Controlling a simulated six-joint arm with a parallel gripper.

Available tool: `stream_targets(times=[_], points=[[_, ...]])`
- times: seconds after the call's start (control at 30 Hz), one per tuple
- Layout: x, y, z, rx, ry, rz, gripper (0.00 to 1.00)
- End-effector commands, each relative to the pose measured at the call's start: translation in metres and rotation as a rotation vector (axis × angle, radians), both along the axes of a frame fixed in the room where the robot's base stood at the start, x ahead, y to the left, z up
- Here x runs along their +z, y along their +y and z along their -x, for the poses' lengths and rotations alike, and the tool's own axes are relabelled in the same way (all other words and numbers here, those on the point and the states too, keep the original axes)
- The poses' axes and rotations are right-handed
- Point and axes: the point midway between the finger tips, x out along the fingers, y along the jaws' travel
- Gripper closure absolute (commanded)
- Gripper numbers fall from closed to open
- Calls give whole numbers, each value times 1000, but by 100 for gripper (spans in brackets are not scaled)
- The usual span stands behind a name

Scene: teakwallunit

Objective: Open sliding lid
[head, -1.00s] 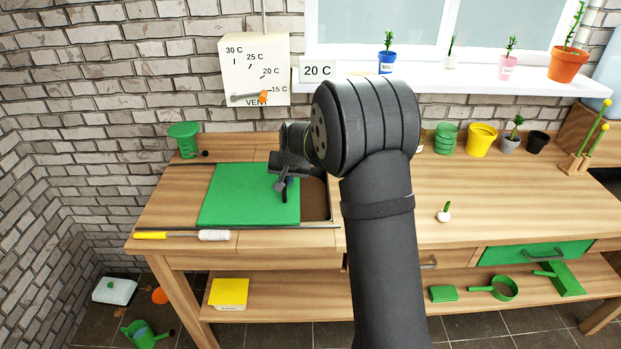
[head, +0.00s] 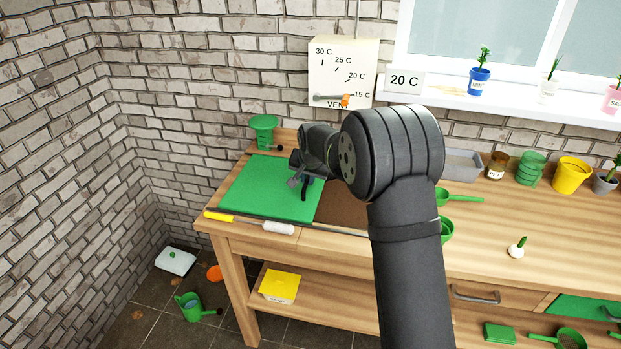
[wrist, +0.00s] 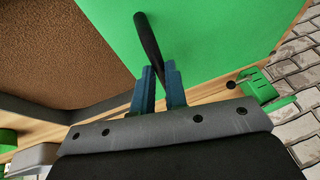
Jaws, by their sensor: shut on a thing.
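The green sliding lid (head: 265,190) lies flat over the left part of a recess in the bench top. Brown soil (head: 340,208) shows in the uncovered part to its right. My gripper (head: 303,183) is over the lid's right edge. In the wrist view my gripper (wrist: 160,88) is shut on the lid's dark handle (wrist: 148,38), beside the green lid (wrist: 220,35) and the open soil (wrist: 70,50). My arm hides part of the recess's right side in the head view.
A green grinder-like device (head: 264,130) stands behind the lid. A yellow-handled rod (head: 250,222) lies along the bench's front edge. Pots and a grey tray (head: 462,165) stand at the back right. The brick wall (head: 110,150) is to the left.

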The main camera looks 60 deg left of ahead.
Motion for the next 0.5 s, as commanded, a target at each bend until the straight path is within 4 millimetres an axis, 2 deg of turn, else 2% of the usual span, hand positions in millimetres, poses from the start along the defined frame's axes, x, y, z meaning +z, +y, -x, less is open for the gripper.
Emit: stream_targets(times=[0.07,0.1,0.2,0.5], points=[[1,0,0,0,-1,-1,100],[0,0,0,0,-1,-1,86],[0,0,0,0,-1,-1,66],[1,0,0,0,-1,-1,66]])
